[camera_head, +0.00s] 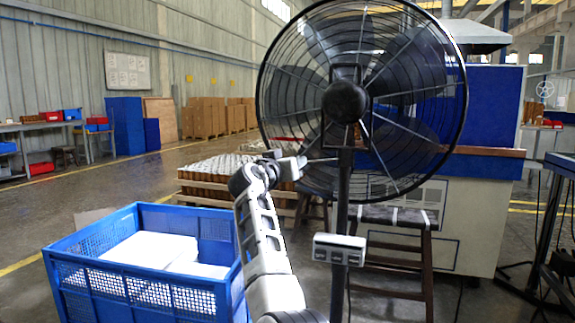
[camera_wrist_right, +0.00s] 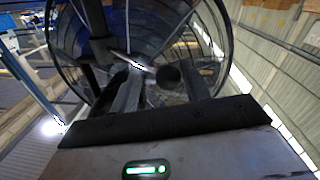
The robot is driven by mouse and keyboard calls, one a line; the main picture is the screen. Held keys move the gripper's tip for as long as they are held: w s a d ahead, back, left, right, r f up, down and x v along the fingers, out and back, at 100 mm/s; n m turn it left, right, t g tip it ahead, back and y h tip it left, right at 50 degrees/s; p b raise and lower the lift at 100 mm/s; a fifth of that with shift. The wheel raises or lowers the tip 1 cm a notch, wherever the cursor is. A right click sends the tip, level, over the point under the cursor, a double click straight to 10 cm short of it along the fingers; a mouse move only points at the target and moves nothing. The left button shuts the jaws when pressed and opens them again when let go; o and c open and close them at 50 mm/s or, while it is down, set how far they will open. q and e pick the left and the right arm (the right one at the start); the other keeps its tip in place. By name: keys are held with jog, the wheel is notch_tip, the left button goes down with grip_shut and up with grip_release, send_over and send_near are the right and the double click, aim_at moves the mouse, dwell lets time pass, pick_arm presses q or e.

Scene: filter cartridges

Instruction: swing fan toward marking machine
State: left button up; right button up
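The large black fan (camera_head: 345,102) stands in the middle of the head view on a dark pole (camera_head: 342,215), its round wire cage facing me. The marking machine (camera_head: 490,110), blue above and pale below, stands behind it to the right. My right gripper (camera_head: 303,163) is at the lower left of the cage, beside a thin rod that runs to the pole. In the right wrist view, its two fingers (camera_wrist_right: 160,92) are apart, with a dark round knob (camera_wrist_right: 168,76) between their tips. A gap shows beside the knob; firm contact cannot be told. My left gripper is out of view.
A blue crate (camera_head: 130,282) with white contents stands at front left. A pallet of cartridges (camera_head: 208,178) sits behind my arm. A small grey box (camera_head: 339,249) is on the pole, and a stool (camera_head: 400,218) stands behind it. The floor at left is open.

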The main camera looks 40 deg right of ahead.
pick_arm(q)
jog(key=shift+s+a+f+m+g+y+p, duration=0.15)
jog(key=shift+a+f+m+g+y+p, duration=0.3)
jog(key=shift+p, duration=0.5)
pick_arm(e)
jog(key=v, duration=1.6)
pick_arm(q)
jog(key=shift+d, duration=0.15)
